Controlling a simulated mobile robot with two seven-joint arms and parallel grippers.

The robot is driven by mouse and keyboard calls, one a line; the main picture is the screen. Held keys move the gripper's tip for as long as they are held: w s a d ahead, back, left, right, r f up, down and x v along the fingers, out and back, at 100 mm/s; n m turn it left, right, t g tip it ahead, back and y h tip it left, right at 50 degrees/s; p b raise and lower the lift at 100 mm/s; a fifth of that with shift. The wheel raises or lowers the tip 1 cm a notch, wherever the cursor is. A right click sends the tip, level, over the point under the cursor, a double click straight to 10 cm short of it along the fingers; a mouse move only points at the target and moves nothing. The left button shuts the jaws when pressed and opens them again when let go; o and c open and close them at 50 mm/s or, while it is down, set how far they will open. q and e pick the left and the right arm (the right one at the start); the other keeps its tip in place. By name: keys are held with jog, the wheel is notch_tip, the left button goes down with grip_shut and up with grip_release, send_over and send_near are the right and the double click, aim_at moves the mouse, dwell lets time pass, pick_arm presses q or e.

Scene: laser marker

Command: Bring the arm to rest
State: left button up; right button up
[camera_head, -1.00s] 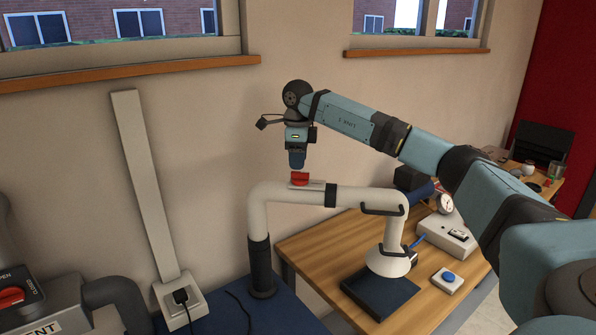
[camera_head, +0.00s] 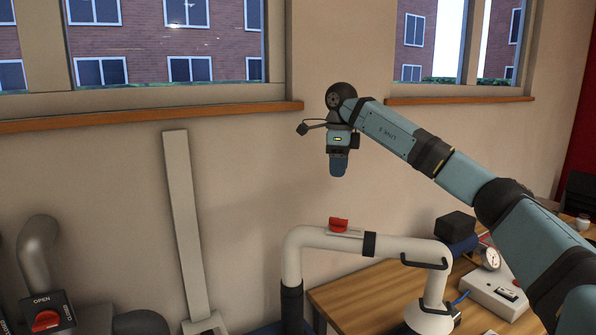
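My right arm comes in from the right, raised and stretched toward the wall. Its gripper (camera_head: 338,166) points down in mid-air, above the white pipe arm and clear of it. I cannot make out whether its fingers are open or shut, and no object shows in it. Below it is a red handle (camera_head: 339,224) on top of the white pipe arm (camera_head: 405,247), apart from the gripper. My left gripper is not in view.
A wooden table (camera_head: 355,291) stands under the pipe arm. It bears a grey box (camera_head: 492,293), a dial gauge (camera_head: 490,258) and a black box (camera_head: 455,226). A red valve handle (camera_head: 46,320) is at lower left. A wooden sill (camera_head: 150,117) runs along the wall.

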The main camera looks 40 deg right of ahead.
jog(key=w+a+f+n+y, duration=0.2)
jog(key=a+f+y, duration=0.4)
jog(key=a+f, duration=1.2)
jog(key=s+a+f+m+t+y, duration=0.1)
jog(key=s+a+f+m+y, duration=0.25)
jog(key=a, duration=0.45)
jog(key=s+a+f+m+t+y, duration=0.1)
jog(key=s+a+f+m+y, duration=0.1)
jog(key=a+y, duration=0.4)
jog(key=s+a+f+m+t+y, duration=0.1)
jog(key=s+a+f+m+y, duration=0.15)
jog(key=a, duration=0.65)
jog(key=s+d+f+m+t+h, duration=0.3)
jog(key=s+f+m+h, duration=0.4)
jog(key=s+f+m, duration=0.6)
jog(key=s+d+f+m+t+h, duration=0.3)
jog(key=s+f+m, duration=1)
jog(key=m, duration=0.9)
jog(key=t+h+p, duration=0.1)
jog(key=t+h, duration=0.1)
jog(key=h, duration=0.2)
jog(key=shift+s+d+f+h, duration=0.25)
jog(key=shift+s+f+h, duration=0.15)
